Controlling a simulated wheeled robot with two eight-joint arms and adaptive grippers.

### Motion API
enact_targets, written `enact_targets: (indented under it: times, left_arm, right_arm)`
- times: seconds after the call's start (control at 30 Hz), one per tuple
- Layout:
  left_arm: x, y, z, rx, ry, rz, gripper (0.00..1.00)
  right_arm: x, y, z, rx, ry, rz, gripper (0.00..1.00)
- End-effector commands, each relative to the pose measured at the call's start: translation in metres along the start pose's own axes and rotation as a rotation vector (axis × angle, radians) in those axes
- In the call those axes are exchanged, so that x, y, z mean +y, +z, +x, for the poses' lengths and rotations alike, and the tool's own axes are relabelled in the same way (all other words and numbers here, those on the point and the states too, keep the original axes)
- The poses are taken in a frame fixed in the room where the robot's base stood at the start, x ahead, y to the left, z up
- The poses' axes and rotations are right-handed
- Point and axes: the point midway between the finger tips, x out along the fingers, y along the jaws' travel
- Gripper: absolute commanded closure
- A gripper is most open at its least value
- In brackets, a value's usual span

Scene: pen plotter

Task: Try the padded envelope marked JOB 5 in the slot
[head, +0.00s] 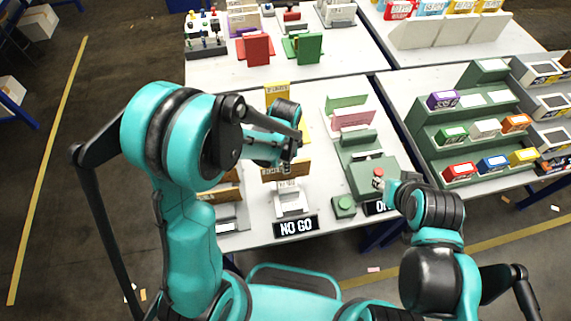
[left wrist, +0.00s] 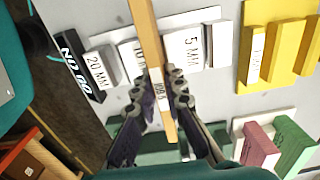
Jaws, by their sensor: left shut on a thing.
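My left gripper (left wrist: 163,85) is shut on a tan padded envelope (left wrist: 145,30), seen edge-on in the left wrist view. Its white edge label starts with JOB; the digit is too small to be sure of. The envelope crosses over a row of white blocks marked 20 MM (left wrist: 97,67), 10 MM (left wrist: 126,48) and 5 MM (left wrist: 185,48). In the head view the envelope (head: 275,172) is above the white slot gauge (head: 291,204); whether it is inside a slot I cannot tell.
The green machine (head: 360,165) has a red button, with a green box (head: 344,205) in front. Pink (head: 352,119) and green pieces stand behind it. A yellow piece (head: 277,91) stands behind my left gripper. A green stepped rack (head: 480,103) with coloured boxes is at right.

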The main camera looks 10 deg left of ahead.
Motion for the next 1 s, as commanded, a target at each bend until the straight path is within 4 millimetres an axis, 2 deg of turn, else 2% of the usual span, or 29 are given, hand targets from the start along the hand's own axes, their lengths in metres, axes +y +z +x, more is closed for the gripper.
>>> enact_targets:
  times: [0.57, 1.0]
  left_arm:
    - [0.000, 0.000, -0.001, 0.000, 0.000, 0.000, 1.00]
    - [0.000, 0.000, -0.028, 0.000, 0.000, 0.000, 1.00]
  right_arm:
    - [0.000, -0.001, -0.001, 0.000, 0.000, 0.000, 0.60]
    - [0.000, -0.011, -0.016, 0.000, 0.000, 0.000, 0.60]
